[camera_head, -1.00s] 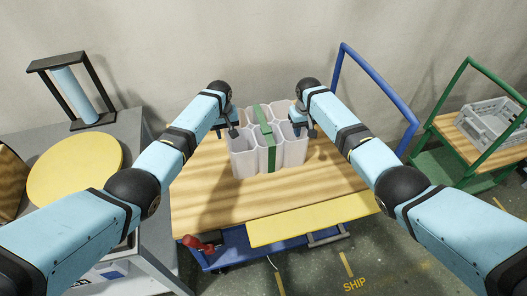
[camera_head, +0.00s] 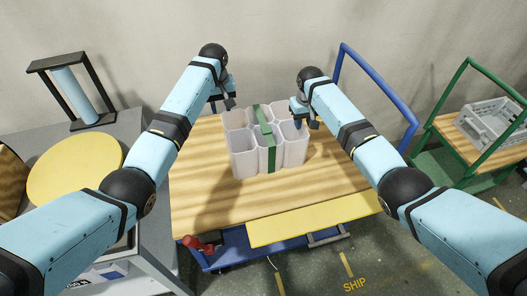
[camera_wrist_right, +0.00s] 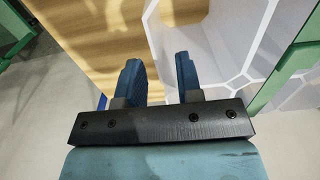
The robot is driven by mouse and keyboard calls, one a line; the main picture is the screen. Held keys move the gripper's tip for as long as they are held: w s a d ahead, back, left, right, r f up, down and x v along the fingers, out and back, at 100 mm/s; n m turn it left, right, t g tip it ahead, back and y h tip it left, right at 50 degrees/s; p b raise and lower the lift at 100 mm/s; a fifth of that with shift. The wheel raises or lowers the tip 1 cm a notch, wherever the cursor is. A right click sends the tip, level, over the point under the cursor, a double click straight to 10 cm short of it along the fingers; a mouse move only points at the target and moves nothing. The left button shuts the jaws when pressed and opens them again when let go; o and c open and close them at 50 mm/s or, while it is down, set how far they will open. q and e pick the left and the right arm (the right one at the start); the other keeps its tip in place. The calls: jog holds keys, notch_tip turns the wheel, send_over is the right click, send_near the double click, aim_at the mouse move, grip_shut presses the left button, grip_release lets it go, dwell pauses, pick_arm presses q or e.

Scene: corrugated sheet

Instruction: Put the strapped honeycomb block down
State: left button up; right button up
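The strapped honeycomb block (camera_head: 245,155), pale grey cells with a green strap (camera_head: 266,137) around it, rests upright on the wooden top of the blue cart (camera_head: 205,190). My left gripper (camera_head: 228,103) is raised behind and left of the block, apart from it; its fingers look parted. My right gripper (camera_head: 300,117) is above the block's far right side.
A yellow panel (camera_head: 310,219) lies along the cart's front edge, and a blue handle (camera_head: 378,85) rises at its back right. A grey table with a yellow disc (camera_head: 75,167) is at left. A green cart (camera_head: 455,165) with a grey crate (camera_head: 488,122) is at right.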

notch_tip(320, 180, up, 8)
jog(key=shift+r, duration=0.25)
dwell(0.5)
